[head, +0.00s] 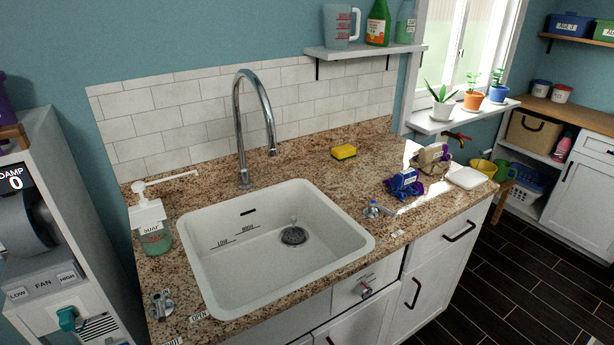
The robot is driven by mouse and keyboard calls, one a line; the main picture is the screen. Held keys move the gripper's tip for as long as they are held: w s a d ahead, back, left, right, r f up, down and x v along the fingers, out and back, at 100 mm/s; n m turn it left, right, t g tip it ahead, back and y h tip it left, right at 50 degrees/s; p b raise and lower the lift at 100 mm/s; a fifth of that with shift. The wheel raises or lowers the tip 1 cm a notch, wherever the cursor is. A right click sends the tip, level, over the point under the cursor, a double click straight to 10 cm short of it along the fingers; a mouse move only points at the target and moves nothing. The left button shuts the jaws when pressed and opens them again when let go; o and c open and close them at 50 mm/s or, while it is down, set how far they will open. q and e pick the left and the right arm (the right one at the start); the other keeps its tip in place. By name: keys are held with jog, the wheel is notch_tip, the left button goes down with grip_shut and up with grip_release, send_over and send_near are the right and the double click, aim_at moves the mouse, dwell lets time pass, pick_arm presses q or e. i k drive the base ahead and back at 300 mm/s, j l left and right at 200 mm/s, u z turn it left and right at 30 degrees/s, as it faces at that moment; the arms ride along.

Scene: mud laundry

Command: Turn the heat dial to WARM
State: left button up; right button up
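No dial with a readable HEAT or WARM label shows in the head view. A small knob with a reddish face (365,290) sits on the white front panel (345,295) under the counter edge. Small lettering above it is too small to read, so I cannot tell whether it is the heat dial or where it points. A teal knob (67,318) is on the white unit (60,200) at the left, below a FAN label with LOW and HIGH marks. Neither of my grippers is in view.
The dark floor (510,270) at the right is clear.

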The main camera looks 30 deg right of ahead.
aim_at(362, 289)
jog(key=z, duration=1.3)
